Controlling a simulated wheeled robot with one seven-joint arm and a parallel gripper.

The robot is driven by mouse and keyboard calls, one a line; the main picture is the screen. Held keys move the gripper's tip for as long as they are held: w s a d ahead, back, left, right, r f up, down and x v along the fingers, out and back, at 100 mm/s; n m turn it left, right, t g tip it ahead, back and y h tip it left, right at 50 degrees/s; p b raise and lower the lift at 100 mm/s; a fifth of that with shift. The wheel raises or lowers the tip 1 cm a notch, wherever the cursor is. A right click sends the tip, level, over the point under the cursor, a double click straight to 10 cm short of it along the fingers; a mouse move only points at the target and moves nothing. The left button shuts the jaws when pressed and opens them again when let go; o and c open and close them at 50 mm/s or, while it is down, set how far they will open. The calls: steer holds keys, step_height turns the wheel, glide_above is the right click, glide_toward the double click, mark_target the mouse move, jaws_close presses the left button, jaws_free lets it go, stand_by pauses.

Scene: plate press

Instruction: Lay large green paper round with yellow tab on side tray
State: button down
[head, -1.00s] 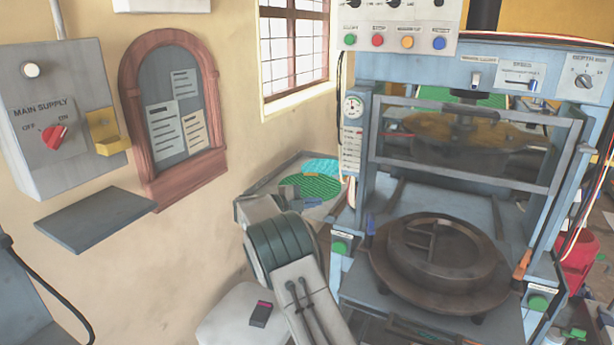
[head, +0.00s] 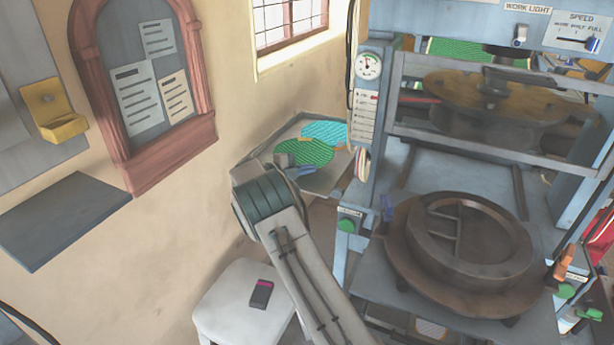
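The green paper round (head: 305,151) shows at the side tray (head: 338,174), in front of a cyan round (head: 326,131) that it partly overlaps in the picture. I cannot tell whether it rests on the tray or is held just above it. Its yellow tab is not clearly seen. My gripper (head: 293,167) is at the near edge of the green round, past the end of my arm. Its fingers are small and partly hidden, so I cannot tell whether they are open or grip the paper.
The blue press stands at right, with a dark round mould (head: 470,238) on its bed and a barred guard (head: 480,150) above. A white stool (head: 225,308) with a dark handset (head: 261,293) is below my arm. A grey wall shelf (head: 65,215) juts out at left.

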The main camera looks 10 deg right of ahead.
mark_target(307, 185)
steer(key=shift+f, duration=1.65)
steer(key=shift+f, duration=0.25)
steer(key=c, duration=2)
jaws_free()
steer(key=shift+r, duration=0.1)
steer(key=shift+o, duration=0.2)
steer(key=shift+r, duration=0.1)
